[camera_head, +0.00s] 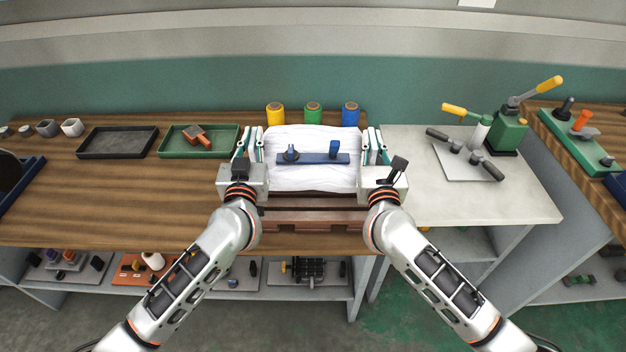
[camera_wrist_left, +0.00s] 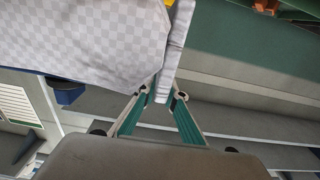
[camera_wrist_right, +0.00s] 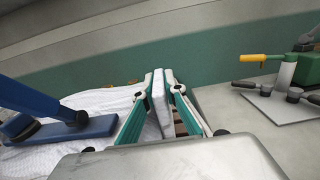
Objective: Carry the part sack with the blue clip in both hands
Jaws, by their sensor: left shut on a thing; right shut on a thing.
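The part sack (camera_head: 312,180) is a plump white bag between my two grippers, with the long blue clip (camera_head: 313,158) across its top. The clip also shows in the right wrist view (camera_wrist_right: 75,125). My left gripper (camera_head: 251,146) is shut on the sack's left edge; the left wrist view shows its fingers (camera_wrist_left: 160,95) on a pale, checked flap. My right gripper (camera_head: 373,146) is shut on the right edge, a pale upright strip (camera_wrist_right: 157,105) in the right wrist view. The sack's underside is hidden, and I cannot tell whether it touches what is below.
A reddish-brown wooden base (camera_head: 311,217) lies below the sack. Yellow, green and blue spools (camera_head: 313,113) stand behind it. A green tray (camera_head: 228,140) and a black tray (camera_head: 118,143) lie left. The pale bench (camera_head: 450,205) at right holds a green lever press (camera_head: 507,132); its front is clear.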

